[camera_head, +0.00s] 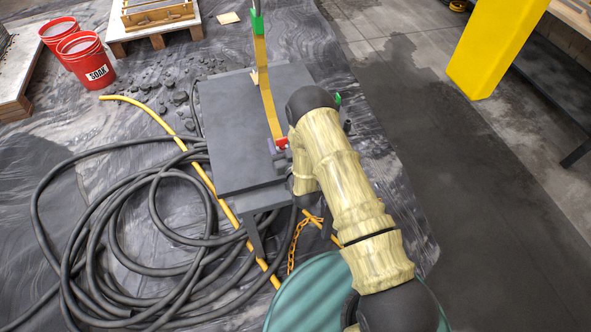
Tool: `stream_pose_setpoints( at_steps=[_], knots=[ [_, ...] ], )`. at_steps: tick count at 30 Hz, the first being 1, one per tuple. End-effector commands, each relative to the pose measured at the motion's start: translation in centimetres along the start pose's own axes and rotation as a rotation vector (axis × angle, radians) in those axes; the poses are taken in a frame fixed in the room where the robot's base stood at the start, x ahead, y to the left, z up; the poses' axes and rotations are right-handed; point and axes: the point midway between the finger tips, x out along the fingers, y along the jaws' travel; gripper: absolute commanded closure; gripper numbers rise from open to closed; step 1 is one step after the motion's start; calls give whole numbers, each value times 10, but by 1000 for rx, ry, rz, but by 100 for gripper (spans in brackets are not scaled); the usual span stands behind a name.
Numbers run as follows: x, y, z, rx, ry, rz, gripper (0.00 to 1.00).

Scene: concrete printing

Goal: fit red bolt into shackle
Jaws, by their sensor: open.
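A small red piece, which looks like the red bolt (281,142), is at the lower end of a yellow strap (264,92) over the grey table (232,135). A small purplish part beside it, on its left, may be the shackle (271,147); it is too small to tell whether the bolt is in it. My gripper (283,157) is only partly seen, dark, close to the red piece. It is open. My arm hides the right part of the table and much of the gripper. Whether the fingers touch the bolt cannot be told.
The strap rises to a green fitting (257,22). Black hose coils (110,230) and a yellow hose (205,175) lie left of and below the table. Red buckets (84,60), a pallet (155,28) and a yellow post (495,45) stand farther off. The table's left half is clear.

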Motion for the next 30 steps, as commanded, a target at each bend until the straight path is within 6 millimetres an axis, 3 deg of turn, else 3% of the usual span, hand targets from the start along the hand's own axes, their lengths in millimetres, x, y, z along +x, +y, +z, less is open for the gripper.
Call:
stream_pose_setpoints(
  at_steps=[8, 18, 30],
  knots=[
    [-57, 0, 2, 0, -6, 1, 39],
    [-84, 1, 6, 3, -1, 5, 39],
    [-100, 2, 14, 10, -23, 16, 39]
  ],
)
